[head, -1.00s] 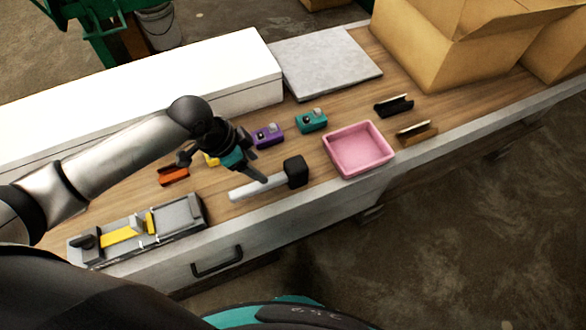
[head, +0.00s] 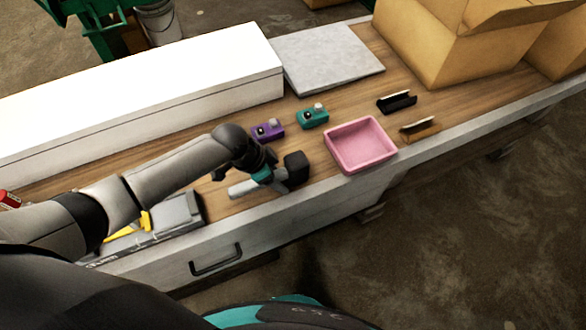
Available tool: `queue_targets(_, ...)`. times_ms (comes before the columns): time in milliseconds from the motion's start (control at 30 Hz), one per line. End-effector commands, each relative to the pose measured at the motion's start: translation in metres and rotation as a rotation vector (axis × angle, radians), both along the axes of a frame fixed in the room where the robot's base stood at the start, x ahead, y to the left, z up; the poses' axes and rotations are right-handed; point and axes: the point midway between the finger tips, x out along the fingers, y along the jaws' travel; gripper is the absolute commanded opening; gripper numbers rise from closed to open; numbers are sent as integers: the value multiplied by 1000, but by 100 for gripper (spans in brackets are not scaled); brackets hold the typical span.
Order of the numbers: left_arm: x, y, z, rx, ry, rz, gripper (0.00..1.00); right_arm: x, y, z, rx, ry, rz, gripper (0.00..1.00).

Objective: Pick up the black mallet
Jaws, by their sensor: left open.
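The black mallet has a dark block head (head: 297,165) and a light grey handle (head: 241,189). It lies on the wooden bench top near the front edge, handle pointing left. My left gripper (head: 277,184) is open over the mallet, at the handle close to the head. It hides part of the handle, and I cannot tell whether the fingers touch it. My right gripper is not in view.
A pink tray (head: 361,146) stands just right of the mallet. Purple (head: 268,131) and teal (head: 313,117) devices sit behind it. A grey tool with yellow parts (head: 180,215) lies left, partly behind my arm. Cardboard boxes (head: 450,50) fill the back right.

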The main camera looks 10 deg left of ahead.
Motion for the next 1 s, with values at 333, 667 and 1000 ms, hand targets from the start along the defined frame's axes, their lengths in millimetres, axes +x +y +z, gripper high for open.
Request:
queue_targets(333,0,0,1,0,0,0,50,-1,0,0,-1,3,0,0)
queue_targets(667,0,0,1,0,0,0,12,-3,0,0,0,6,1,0)
queue_targets(1000,0,0,1,0,0,0,0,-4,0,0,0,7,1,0)
